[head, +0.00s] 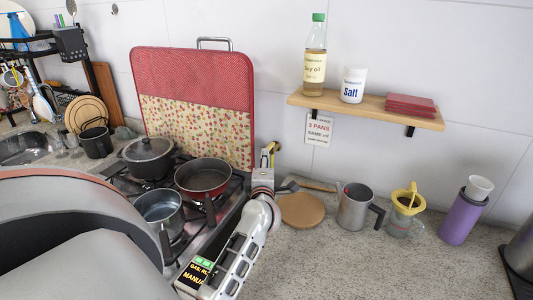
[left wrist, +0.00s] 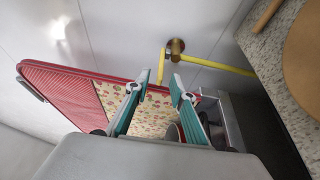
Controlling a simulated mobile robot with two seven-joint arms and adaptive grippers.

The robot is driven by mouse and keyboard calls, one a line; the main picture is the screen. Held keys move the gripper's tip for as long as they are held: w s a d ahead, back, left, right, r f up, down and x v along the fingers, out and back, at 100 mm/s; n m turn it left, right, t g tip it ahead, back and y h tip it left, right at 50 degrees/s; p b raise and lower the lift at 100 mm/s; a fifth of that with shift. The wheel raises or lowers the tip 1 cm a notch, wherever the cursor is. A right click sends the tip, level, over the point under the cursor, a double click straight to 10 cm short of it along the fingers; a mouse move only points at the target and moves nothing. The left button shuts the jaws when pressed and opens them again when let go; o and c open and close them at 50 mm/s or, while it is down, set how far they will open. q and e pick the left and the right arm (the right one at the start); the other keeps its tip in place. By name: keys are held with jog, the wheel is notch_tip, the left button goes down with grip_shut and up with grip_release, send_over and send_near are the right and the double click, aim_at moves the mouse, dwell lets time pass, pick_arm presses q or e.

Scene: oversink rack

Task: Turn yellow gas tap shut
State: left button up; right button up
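The gas tap is a brass body (left wrist: 176,46) on the wall in the left wrist view. A yellow pipe (left wrist: 222,68) runs right from it, and a yellow bar (left wrist: 161,67), seemingly its handle, points down the picture on its left, across the pipe's line. In the head view the yellow tap (head: 271,150) shows small beside the red panel, partly hidden by my left gripper (head: 263,178). In the left wrist view my left gripper (left wrist: 160,80) is open with teal fingers apart. The bar's end lies between the fingertips in the picture; contact cannot be told. My right gripper is not in view.
A red patterned panel (head: 193,70) stands behind the stove, which carries a lidded pot (head: 148,155), a pan (head: 204,176) and a saucepan (head: 159,208). Right of the stove are a round board (head: 302,211) and a metal jug (head: 354,207). A shelf (head: 365,110) hangs above.

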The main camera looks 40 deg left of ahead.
pick_arm(q)
jog(key=x, duration=0.3)
jog(key=shift+w+a, duration=0.15)
jog(key=shift+w, duration=0.1)
jog(key=shift+w+a, duration=0.25)
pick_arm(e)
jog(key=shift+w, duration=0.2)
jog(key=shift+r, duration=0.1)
pick_arm(q)
grip_shut()
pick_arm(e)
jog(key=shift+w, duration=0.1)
pick_arm(q)
jog(key=shift+f, duration=0.1)
